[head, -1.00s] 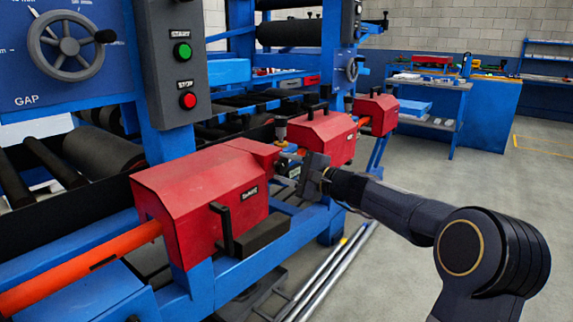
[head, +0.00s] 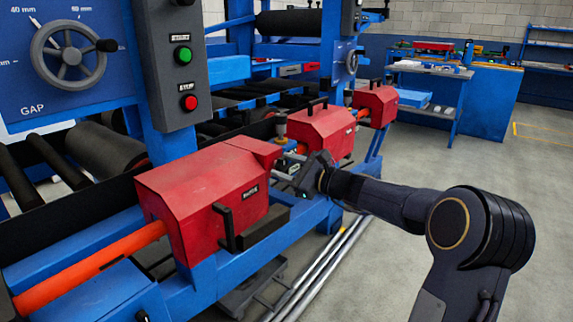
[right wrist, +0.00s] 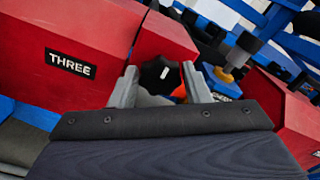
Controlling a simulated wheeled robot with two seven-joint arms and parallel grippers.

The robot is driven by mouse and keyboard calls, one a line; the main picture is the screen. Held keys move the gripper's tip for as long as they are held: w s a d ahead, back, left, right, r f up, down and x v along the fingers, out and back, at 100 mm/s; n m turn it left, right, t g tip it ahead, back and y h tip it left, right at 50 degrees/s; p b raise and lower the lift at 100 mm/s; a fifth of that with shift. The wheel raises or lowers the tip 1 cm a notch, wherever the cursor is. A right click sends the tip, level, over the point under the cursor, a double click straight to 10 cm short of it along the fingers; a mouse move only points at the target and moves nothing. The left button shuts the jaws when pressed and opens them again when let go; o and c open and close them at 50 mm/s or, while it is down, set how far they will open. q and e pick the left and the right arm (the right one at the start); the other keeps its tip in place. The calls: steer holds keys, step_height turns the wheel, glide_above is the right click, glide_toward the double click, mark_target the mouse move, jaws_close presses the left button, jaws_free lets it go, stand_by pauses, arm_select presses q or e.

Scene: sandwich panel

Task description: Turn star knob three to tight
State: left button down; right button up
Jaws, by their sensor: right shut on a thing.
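Star knob three is a black lobed knob (right wrist: 160,75) with a short white mark, beside the red housing (right wrist: 62,50) labelled THREE in the right wrist view. My right gripper (right wrist: 160,84) has its two grey fingers on either side of the knob and is shut on it. In the head view my right gripper (head: 288,174) reaches in from the right at the end of the near red housing (head: 200,195). The knob is hard to make out there. My left gripper is not in view.
More red housings (head: 322,132) stand further along the blue frame. A brass-and-grey fitting (head: 281,128) rises just behind my right gripper. A grey control box (head: 175,65) with green and red buttons is at the upper left. Open floor (head: 440,170) lies to the right.

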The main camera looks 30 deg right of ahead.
stand_by(0.4)
steer(key=o, duration=1)
steer(key=shift+c, duration=0.2)
steer(key=shift+s+d, duration=0.1)
steer(key=v, duration=0.7)
steer(key=shift+s+p, duration=0.3)
steer(key=shift+p, duration=0.15)
steer(key=shift+d, duration=0.1)
